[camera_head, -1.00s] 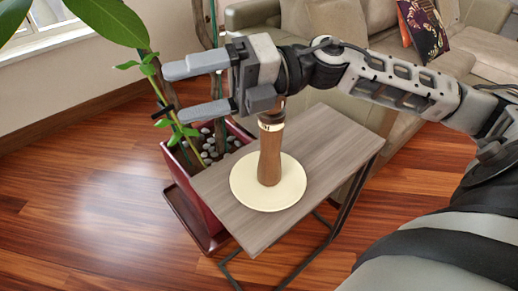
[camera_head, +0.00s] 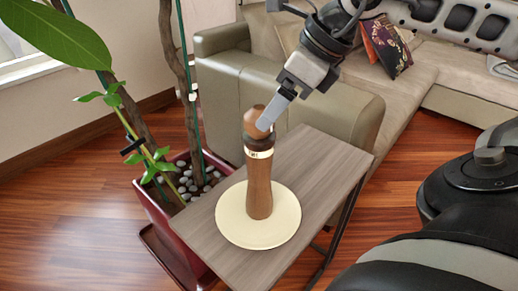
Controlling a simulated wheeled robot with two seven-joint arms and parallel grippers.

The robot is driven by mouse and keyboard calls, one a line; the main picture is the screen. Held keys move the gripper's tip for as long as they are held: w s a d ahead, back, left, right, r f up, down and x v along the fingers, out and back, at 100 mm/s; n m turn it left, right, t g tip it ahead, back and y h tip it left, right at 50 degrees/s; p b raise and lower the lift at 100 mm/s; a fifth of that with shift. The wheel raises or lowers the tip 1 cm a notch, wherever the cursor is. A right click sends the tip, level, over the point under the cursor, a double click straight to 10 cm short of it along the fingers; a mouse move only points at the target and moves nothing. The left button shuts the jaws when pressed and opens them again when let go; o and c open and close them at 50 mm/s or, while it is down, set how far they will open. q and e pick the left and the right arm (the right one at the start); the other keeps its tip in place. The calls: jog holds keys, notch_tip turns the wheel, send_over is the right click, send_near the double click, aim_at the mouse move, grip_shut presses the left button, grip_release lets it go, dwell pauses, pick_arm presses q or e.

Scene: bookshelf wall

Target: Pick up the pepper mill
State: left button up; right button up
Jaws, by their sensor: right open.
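The brown wooden pepper mill (camera_head: 259,184) stands upright on a round cream plate (camera_head: 232,228) on a small grey wooden table. It has a rounded wooden top and a light band near its neck. My right gripper (camera_head: 267,121) points down and left at the mill's top from the upper right. It is open. One grey finger shows in front of the top and overlaps it in the picture; the other finger is hidden. I cannot tell whether the finger touches the mill. My left gripper is not in view.
A red planter (camera_head: 158,209) with pebbles and a tall leafy plant stands left of the small table (camera_head: 322,178). A beige sofa (camera_head: 290,83) with cushions is close behind the table. Wooden floor lies open at the lower left.

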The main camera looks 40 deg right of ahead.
aim_at(254, 129)
jog(key=x, duration=0.7)
jog(key=shift+w+a+f, duration=0.1)
jog(key=shift+a+f, duration=0.15)
jog(key=shift+a, duration=0.05)
jog(key=c, duration=1.5)
jog(key=shift+r, duration=0.1)
grip_shut()
